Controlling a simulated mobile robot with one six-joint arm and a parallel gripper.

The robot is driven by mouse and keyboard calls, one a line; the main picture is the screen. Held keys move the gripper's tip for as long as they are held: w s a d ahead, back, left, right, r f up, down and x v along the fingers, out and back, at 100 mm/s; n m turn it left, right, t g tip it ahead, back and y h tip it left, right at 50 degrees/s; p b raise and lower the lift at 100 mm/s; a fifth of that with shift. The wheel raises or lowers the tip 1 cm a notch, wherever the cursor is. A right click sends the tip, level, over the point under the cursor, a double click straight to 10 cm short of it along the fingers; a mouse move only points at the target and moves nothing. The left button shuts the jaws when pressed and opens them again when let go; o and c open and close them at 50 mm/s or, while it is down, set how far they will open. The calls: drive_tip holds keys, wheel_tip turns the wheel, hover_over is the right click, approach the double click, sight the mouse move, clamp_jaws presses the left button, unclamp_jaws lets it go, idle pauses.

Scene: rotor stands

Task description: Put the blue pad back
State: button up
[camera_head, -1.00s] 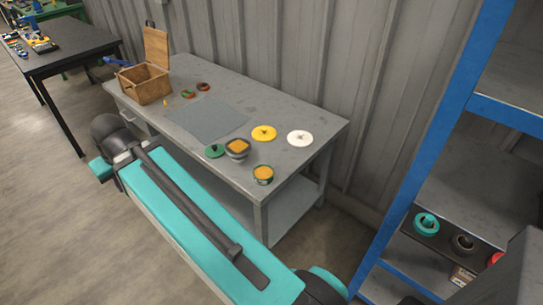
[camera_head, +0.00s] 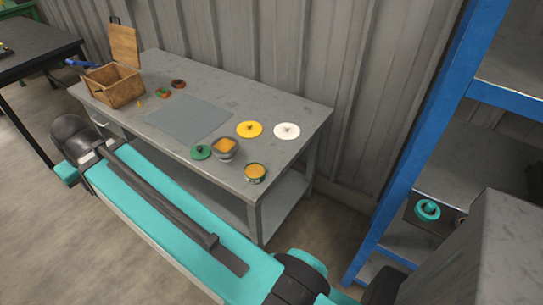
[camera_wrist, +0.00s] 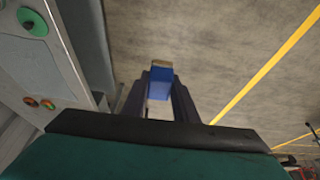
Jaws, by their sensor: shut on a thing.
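The blue pad (camera_wrist: 160,77) is in the wrist view, a small blue block with a tan upper end. My gripper (camera_wrist: 160,88) is shut on it, with a dark finger on each side. The pad is held over bare floor, beside the grey workbench (camera_wrist: 75,85). The gripper and pad cannot be made out in the head view, where my teal arm stretches along the front of the workbench (camera_head: 285,100).
On the bench are an open wooden box (camera_head: 115,88), a grey mat (camera_head: 187,120), a green disc (camera_head: 201,152), a yellow disc (camera_head: 249,129), a white disc (camera_head: 287,130) and two small pots. A blue-framed shelf (camera_head: 425,130) stands at right. Floor beside the bench is clear.

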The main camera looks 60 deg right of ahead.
drive_tip(key=s+d+f+b, duration=0.3)
drive_tip(key=d+b, duration=0.2)
drive_tip(key=d, duration=0.3)
drive_tip(key=s+d+f+b, duration=0.25)
drive_tip(key=d+b, duration=0.25)
drive_tip(key=d, duration=0.4)
drive_tip(key=s+d+f+b, duration=0.2)
drive_tip(key=d+f+b, duration=0.25)
drive_tip(key=d, duration=0.35)
drive_tip(key=s+d+f+b, duration=0.2)
drive_tip(key=s+d+b, duration=0.2)
drive_tip(key=s+d, duration=0.1)
drive_tip(key=s+d+f+b, duration=0.2)
drive_tip(key=s+d+b, duration=0.3)
drive_tip(key=s+d, duration=0.1)
drive_tip(key=s+d+f+b, duration=0.2)
drive_tip(key=s+d+b, duration=0.2)
drive_tip(key=s+d, duration=0.1)
drive_tip(key=shift+s+d+f+b, duration=0.2)
drive_tip(key=shift+d+f+b, duration=0.15)
drive_tip(key=shift+d, duration=0.2)
drive_tip(key=shift+s+d, duration=0.2)
drive_tip(key=shift+s, duration=0.15)
drive_tip(key=shift+w+d+r+p, duration=0.15)
drive_tip(key=shift+d+r+p, duration=0.1)
drive_tip(key=shift+p, duration=1.05)
